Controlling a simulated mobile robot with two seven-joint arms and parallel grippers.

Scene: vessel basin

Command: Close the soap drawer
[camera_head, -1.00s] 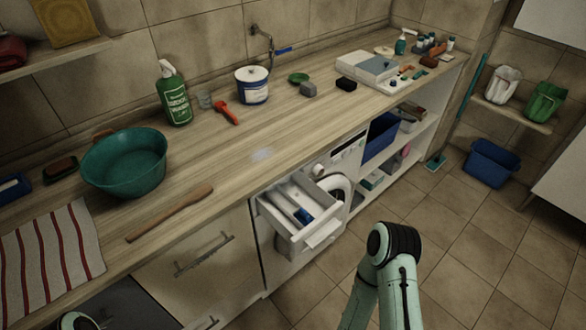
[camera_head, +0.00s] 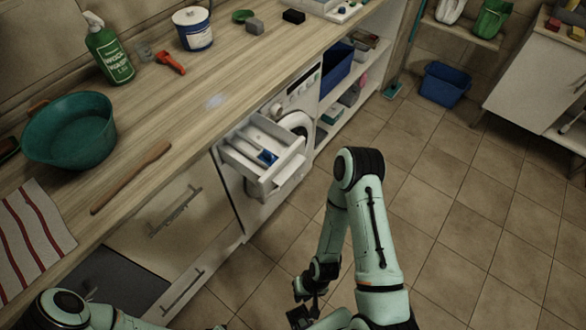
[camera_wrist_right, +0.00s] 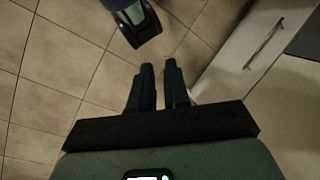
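The soap drawer (camera_head: 277,181) is a white tray with compartments and a blue insert. In the head view it stands pulled out from the front of the white washing machine (camera_head: 298,122) under the counter. My right gripper (camera_head: 303,312) is low over the floor at the bottom of the head view, below and apart from the drawer. In the right wrist view its two dark fingers (camera_wrist_right: 159,68) are a narrow gap apart with only floor tiles between them. My left arm shows at the lower left; its gripper is out of view.
The wooden counter (camera_head: 190,110) carries a teal basin (camera_head: 70,135), a green bottle (camera_head: 108,52) and a wooden stick (camera_head: 130,178). Cabinet fronts with bar handles (camera_head: 176,211) are left of the drawer. The tiled floor (camera_head: 450,200) on the right is clear.

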